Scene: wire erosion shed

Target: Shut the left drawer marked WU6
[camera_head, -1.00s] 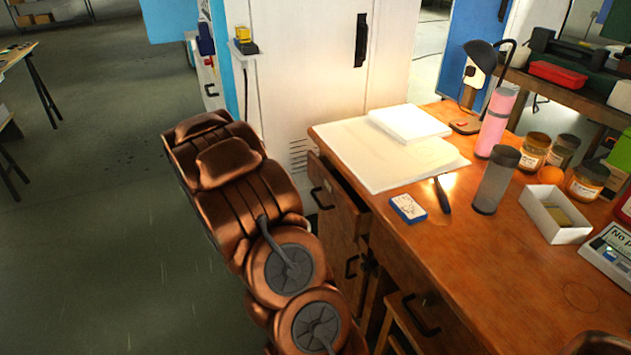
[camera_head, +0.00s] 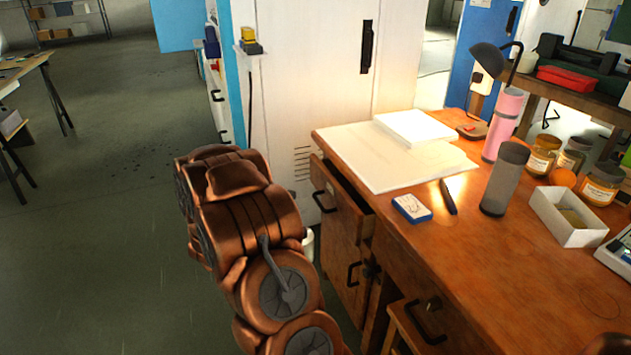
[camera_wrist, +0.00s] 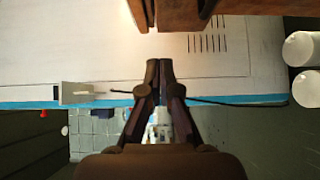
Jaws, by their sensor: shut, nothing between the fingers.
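The left drawer (camera_head: 340,201) of the wooden desk is pulled out, with its dark handle on the front and a gap showing behind the front panel. I cannot read a WU6 mark on it. In the wrist view, my gripper (camera_wrist: 159,64) is shut and empty, with its fingertips together in front of the white cabinet. A wooden edge with a dark handle (camera_wrist: 148,12) shows at the top of the wrist view, apart from the fingertips; I take it to be the drawer front. In the head view, my arm stands left of the drawer and my gripper is hidden.
A white cabinet (camera_head: 305,70) stands behind the drawer. The desk top (camera_head: 420,255) bears papers, a card box (camera_head: 411,208), a pen, a grey cup (camera_head: 505,178), a pink bottle and jars. A lower cupboard door is under the drawer. Floor (camera_head: 110,220) at left is clear.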

